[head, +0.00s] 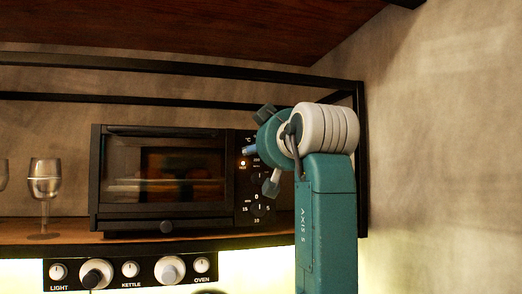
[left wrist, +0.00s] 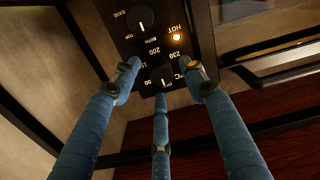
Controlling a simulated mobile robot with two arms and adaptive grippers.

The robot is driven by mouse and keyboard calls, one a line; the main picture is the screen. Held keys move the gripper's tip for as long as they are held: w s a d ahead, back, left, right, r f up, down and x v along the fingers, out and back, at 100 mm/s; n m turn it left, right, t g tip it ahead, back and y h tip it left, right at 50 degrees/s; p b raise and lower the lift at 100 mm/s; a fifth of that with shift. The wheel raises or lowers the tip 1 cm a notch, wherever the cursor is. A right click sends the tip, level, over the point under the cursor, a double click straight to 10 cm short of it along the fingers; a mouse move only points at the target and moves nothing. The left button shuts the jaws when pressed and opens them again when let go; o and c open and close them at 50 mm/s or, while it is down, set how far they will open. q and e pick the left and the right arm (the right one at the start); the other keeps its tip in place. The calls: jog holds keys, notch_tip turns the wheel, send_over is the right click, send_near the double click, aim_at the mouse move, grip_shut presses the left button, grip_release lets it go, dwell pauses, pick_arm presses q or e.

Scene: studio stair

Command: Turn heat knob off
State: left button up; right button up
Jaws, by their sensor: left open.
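The heat knob (left wrist: 157,76) is a small round dark knob on the oven's black control panel, with temperature marks such as 200 and 230 beside it, upside down in the left wrist view. A pale pointer line shows on it; its exact setting is hard to read. My left gripper (left wrist: 160,77) has blue fingers spread open around the knob; I cannot tell whether they touch it. In the head view my left gripper (head: 252,151) is at the upper part of the panel and hides the heat knob. The orange HOT lamp (left wrist: 176,37) is lit. My right gripper is not in view.
The toaster oven (head: 165,221) stands on a wooden shelf (head: 55,234) with its door shut. A mode knob (left wrist: 141,21) is close to the heat knob. A stemmed glass (head: 44,188) stands left. A lower panel (head: 112,285) carries several knobs. Black shelf rails (head: 180,66) run above.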

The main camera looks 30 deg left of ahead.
pick_arm(q)
jog(key=v, duration=1)
